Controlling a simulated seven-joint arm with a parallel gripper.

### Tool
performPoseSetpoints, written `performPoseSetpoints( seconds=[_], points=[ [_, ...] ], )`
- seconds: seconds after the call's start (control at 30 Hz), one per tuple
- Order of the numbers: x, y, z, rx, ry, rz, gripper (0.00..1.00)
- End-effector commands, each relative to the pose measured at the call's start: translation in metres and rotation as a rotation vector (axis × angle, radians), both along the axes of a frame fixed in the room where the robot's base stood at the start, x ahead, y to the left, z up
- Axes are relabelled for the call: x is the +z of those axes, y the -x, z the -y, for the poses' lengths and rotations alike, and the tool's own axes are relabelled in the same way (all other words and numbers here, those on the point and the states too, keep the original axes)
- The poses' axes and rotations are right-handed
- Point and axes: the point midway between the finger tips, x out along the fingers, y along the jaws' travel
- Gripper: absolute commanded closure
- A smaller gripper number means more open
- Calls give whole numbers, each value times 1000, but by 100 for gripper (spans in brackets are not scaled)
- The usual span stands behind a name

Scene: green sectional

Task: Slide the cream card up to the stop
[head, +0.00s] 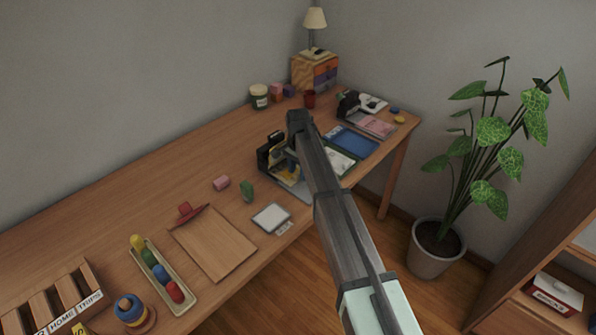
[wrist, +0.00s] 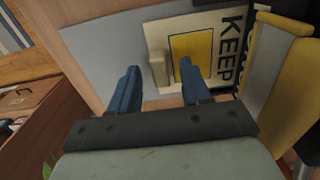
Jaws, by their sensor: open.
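The cream card (wrist: 160,36), with a yellow square and dark "KEEP" lettering, lies on a flat grey panel (wrist: 110,48) in the wrist view. A small raised cream block (wrist: 157,70) stands by its near left edge. My gripper (wrist: 158,67) is open, with its two blue fingers on either side of this block in the picture. I cannot tell whether either finger touches it. In the head view my arm covers much of this area, and the card is not clear there. I cannot tell for certain which part is the stop.
A yellow and grey upright piece (wrist: 285,85) stands close on the right in the wrist view. In the head view a dark holder (head: 266,153) stands left of my arm, and a blue folder (head: 353,140) lies right. A clipboard (head: 213,245) and white pad (head: 271,217) lie nearer.

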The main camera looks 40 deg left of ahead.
Motion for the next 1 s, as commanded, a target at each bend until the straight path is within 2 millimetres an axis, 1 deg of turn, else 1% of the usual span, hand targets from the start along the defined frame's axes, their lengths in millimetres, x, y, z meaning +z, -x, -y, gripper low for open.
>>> performPoseSetpoints(
  seconds=[0.17,0.4,0.6,0.8,1.0],
  points=[
    [26,0,0,0,-2,2,53],
    [73,-1,-1,0,-2,2,53],
    [107,0,-1,0,-2,1,53],
    [127,0,0,0,-1,1,53],
    [133,0,0,0,0,0,53]
  ],
)
